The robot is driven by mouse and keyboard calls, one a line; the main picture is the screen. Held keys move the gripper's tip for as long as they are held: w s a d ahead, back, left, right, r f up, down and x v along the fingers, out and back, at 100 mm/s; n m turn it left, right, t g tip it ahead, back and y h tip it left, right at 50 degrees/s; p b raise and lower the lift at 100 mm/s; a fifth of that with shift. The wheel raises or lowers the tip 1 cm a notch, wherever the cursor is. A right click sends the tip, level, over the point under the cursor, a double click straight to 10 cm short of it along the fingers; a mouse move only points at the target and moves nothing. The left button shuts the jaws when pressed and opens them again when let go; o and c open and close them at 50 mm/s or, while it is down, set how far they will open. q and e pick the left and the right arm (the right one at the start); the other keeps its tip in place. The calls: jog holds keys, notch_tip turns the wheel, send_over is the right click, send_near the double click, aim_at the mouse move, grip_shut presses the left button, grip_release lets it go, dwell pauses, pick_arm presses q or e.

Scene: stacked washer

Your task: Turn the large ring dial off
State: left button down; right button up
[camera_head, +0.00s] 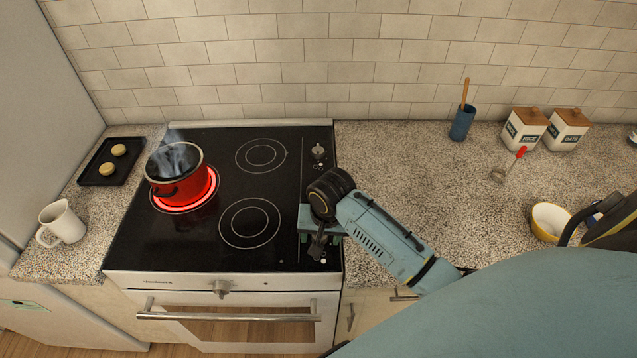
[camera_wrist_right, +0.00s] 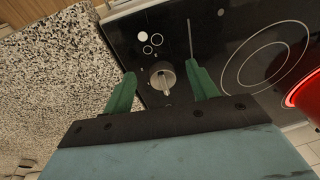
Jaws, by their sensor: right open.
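The glass cooktop (camera_head: 215,235) has a grey dial (camera_head: 318,152) near the back of its right strip. A second dial (camera_head: 316,252) is at the front of that strip, mostly hidden by my right gripper (camera_head: 317,238). In the right wrist view, my right gripper (camera_wrist_right: 163,90) is open, with a green finger on either side of a grey dial (camera_wrist_right: 162,77). I cannot tell whether the fingers touch it. Printed ring marks (camera_wrist_right: 152,45) sit beside that dial. A burner (camera_head: 213,190) glows red under a red pot (camera_head: 178,182). My left gripper is out of view.
A mug (camera_head: 62,222) and a tray of cookies (camera_head: 108,172) stand left of the cooktop. Canisters (camera_head: 525,130), a blue cup (camera_head: 462,123) and a bowl (camera_head: 551,221) are on the right counter. An oven handle (camera_head: 230,317) juts out at the front.

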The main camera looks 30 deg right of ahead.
jog(key=w+d+r+m, duration=0.1)
jog(key=w, duration=0.1)
jog(key=w+d+r+m, duration=0.1)
jog(key=w, duration=0.2)
jog(key=w+d+r+m, duration=0.1)
jog(key=w+m, duration=0.1)
jog(key=shift+w+d+r, duration=0.3)
jog(key=shift+d, duration=0.1)
jog(key=w+d+r+m+g, duration=0.1)
jog(key=w+d+r+m, duration=0.5)
jog(key=w+r+m, duration=0.1)
jog(key=f, duration=0.4)
jog(key=f+b, duration=0.1)
jog(key=f, duration=0.2)
jog(key=w+f, duration=0.1)
jog(key=f, duration=0.3)
jog(key=shift+a+f+b, duration=0.25)
jog(key=shift+f+b, duration=0.05)
jog(key=shift+b, duration=0.1)
jog(key=shift+f, duration=0.65)
jog(key=c, duration=1)
